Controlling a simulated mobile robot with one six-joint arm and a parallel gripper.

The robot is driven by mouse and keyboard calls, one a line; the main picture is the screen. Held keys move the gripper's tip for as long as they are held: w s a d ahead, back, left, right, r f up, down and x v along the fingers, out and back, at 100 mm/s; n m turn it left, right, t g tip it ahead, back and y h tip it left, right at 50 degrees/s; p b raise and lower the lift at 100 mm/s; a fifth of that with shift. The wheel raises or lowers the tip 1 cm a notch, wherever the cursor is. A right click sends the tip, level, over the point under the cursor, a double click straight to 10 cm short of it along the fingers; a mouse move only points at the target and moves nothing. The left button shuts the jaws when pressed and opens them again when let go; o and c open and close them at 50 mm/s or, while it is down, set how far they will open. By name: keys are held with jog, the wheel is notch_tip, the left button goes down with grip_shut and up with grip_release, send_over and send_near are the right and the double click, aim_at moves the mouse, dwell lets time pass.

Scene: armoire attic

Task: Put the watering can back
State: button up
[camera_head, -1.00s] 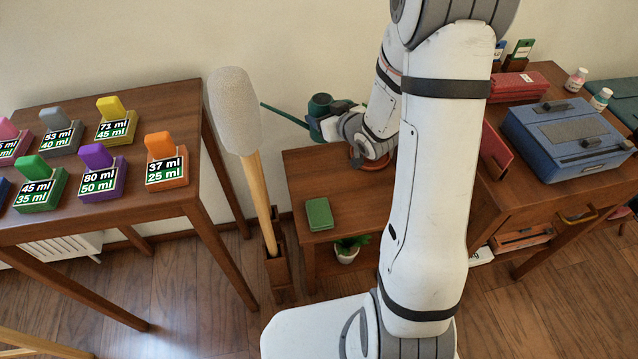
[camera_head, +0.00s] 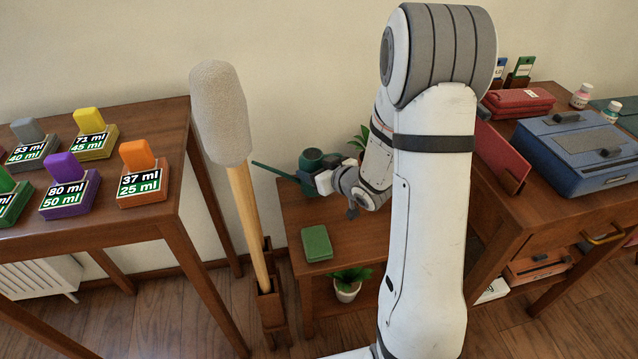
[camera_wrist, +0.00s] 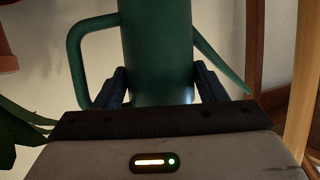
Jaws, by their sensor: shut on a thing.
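The dark green watering can (camera_head: 311,160) is at the back left of the small low wooden table (camera_head: 350,238), its long spout pointing left. My gripper (camera_head: 322,184) is shut on its body. In the wrist view my gripper's dark fingers (camera_wrist: 160,88) press on both sides of the upright-looking can (camera_wrist: 155,45), with its handle on the left and spout on the right. The can's base is hidden by my gripper, and I cannot tell whether it touches the table.
A green box (camera_head: 317,243) lies on the small table's front left. A potted plant (camera_head: 347,284) sits below it.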

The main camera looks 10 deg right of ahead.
jog(key=shift+f+b, duration=0.65)
jog(key=shift+f, duration=0.95)
jog(key=shift+f, duration=0.2)
jog(key=o, duration=1.2)
jog(key=shift+r, duration=0.25)
jog(key=p+v, duration=1.1)
jog(key=v, duration=0.1)
jog(key=shift+f, duration=0.15)
